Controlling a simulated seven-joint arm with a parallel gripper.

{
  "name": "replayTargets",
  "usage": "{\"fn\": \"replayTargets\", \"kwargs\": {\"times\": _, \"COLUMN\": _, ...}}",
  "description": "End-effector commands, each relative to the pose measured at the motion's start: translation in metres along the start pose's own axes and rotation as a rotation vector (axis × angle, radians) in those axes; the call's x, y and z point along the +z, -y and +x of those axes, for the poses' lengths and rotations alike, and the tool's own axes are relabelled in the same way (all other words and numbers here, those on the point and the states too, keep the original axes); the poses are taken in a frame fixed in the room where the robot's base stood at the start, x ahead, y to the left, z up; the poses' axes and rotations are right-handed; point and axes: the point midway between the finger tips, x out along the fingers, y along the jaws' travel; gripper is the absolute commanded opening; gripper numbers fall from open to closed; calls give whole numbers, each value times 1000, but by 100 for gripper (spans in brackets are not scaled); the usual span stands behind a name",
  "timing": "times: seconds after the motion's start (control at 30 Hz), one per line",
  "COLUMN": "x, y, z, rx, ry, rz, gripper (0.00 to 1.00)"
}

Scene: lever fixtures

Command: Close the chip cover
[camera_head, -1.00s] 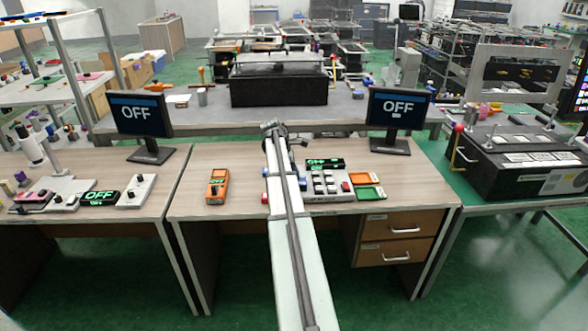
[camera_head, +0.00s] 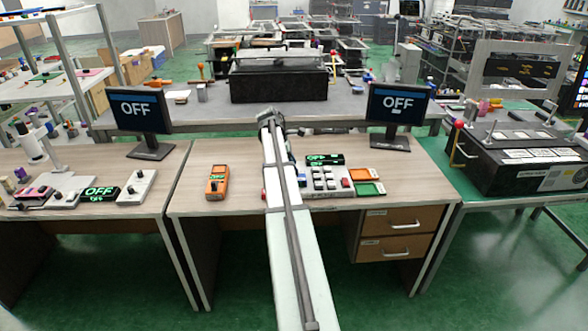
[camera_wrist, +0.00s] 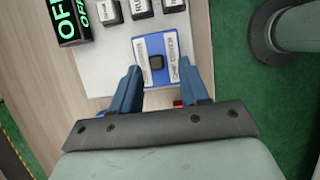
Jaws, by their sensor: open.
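In the wrist view, a blue-edged plate (camera_wrist: 178,44) lettered "CHIP COVER" lies on a pale control panel (camera_wrist: 105,68). A small black square piece (camera_wrist: 156,62) sits at its middle. I cannot tell the cover's angle from this view. My gripper (camera_wrist: 159,68) is open, with blue fingers on either side of the plate's near part and nothing held between them. Whether the fingers touch the plate is unclear. In the head view the panel (camera_head: 318,188) lies right of my arm, which hides the cover and most of my gripper.
An orange handheld meter (camera_head: 217,182) lies left of my arm. A monitor reading "OFF" (camera_head: 398,103) stands behind. Clear desk lies between meter and arm.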

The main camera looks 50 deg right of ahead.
Motion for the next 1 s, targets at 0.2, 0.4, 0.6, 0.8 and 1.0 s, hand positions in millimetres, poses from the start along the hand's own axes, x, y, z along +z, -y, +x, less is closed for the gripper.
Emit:
{"fn": "replayTargets", "kwargs": {"times": 0.2, "x": 0, "y": -1, "z": -46, "rx": 2, "ry": 0, "rz": 0, "gripper": 45}}
{"fn": "replayTargets", "kwargs": {"times": 0.4, "x": 0, "y": -1, "z": -80, "rx": 1, "ry": 0, "rz": 0, "gripper": 45}}
{"fn": "replayTargets", "kwargs": {"times": 0.6, "x": 0, "y": 0, "z": -101, "rx": 0, "ry": 1, "rz": 0, "gripper": 45}}
{"fn": "replayTargets", "kwargs": {"times": 0.8, "x": 0, "y": 1, "z": -109, "rx": -1, "ry": 1, "rz": 0, "gripper": 45}}
{"fn": "replayTargets", "kwargs": {"times": 1.0, "x": 0, "y": 1, "z": -109, "rx": -1, "ry": 0, "rz": 0, "gripper": 45}}
